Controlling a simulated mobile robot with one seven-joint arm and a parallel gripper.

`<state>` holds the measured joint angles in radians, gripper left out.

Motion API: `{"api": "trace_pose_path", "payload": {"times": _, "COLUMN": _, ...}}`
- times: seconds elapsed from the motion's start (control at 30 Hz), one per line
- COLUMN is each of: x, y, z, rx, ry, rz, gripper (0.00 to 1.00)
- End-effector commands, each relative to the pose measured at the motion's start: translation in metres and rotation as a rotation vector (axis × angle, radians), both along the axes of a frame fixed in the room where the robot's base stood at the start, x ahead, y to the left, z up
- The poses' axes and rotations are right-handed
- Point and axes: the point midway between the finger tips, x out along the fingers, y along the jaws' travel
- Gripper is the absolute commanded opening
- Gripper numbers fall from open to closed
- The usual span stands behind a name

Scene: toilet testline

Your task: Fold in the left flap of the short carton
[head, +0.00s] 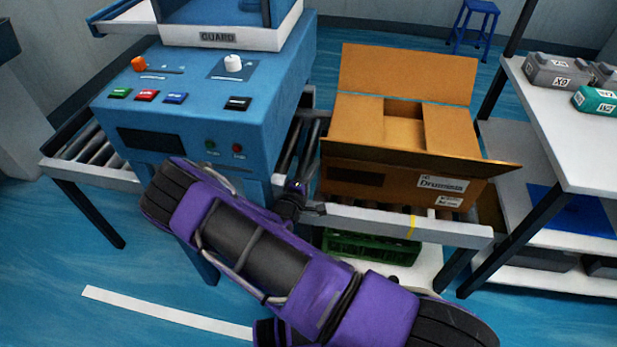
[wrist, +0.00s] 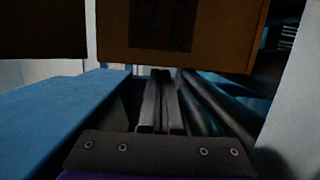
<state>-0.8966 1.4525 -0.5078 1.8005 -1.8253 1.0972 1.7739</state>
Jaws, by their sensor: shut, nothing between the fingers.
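The short carton (head: 400,185) is an orange-brown box on the roller conveyor. Its back flap (head: 405,72) stands up and its front flap (head: 420,155) sticks out toward me. My gripper (head: 299,187) is shut and empty, low beside the carton's front left corner. In the wrist view, the closed fingers (wrist: 160,78) point along the rollers, below a carton wall (wrist: 180,35) with a dark print. I cannot tell whether they touch it.
A blue machine (head: 205,110) with buttons and knobs stands close on the left. A green crate (head: 370,246) sits under the conveyor.

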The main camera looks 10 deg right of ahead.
Motion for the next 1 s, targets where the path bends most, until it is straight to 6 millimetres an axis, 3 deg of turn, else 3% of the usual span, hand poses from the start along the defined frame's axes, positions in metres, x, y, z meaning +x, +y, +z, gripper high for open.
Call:
{"api": "trace_pose_path", "payload": {"times": 0.47, "x": 0.007, "y": -0.005, "z": 0.001, "rx": -0.001, "ry": 0.001, "rz": -0.001, "gripper": 0.0}}
{"api": "trace_pose_path", "payload": {"times": 0.73, "x": -0.003, "y": -0.035, "z": 0.003, "rx": -0.003, "ry": 0.002, "rz": -0.004, "gripper": 0.0}}
{"api": "trace_pose_path", "payload": {"times": 1.0, "x": -0.004, "y": -0.037, "z": 0.0, "rx": -0.001, "ry": 0.0, "rz": -0.006, "gripper": 0.0}}
